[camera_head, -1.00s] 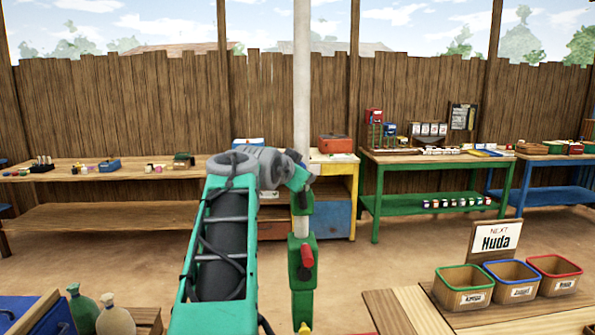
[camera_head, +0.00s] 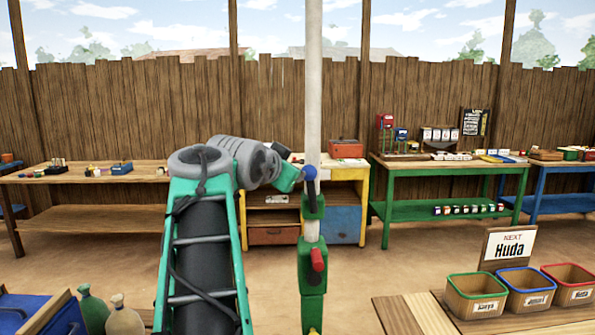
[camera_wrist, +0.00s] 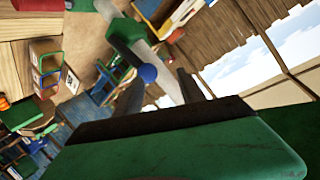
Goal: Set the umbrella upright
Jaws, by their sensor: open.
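The umbrella shows as a white pole (camera_head: 313,90) standing close in front of me, nearly vertical in the head view. Its canopy is out of view. Green fittings (camera_head: 312,265) sit on its lower part, with a red knob (camera_head: 318,259) and, higher up, a blue ball knob (camera_head: 310,173). My gripper (camera_head: 298,174) is at the left of the pole, beside the blue knob. In the wrist view my gripper (camera_wrist: 160,78) has its dark fingers apart, and the blue knob (camera_wrist: 148,73) shows between or just beyond their tips. I cannot tell whether they touch it.
A counter with bins (camera_head: 477,296) and a "Huda" sign (camera_head: 508,250) stands at lower right. Two sacks (camera_head: 108,315) are at lower left. Workbenches (camera_head: 95,172) line the wooden fence behind. The dirt floor between is clear.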

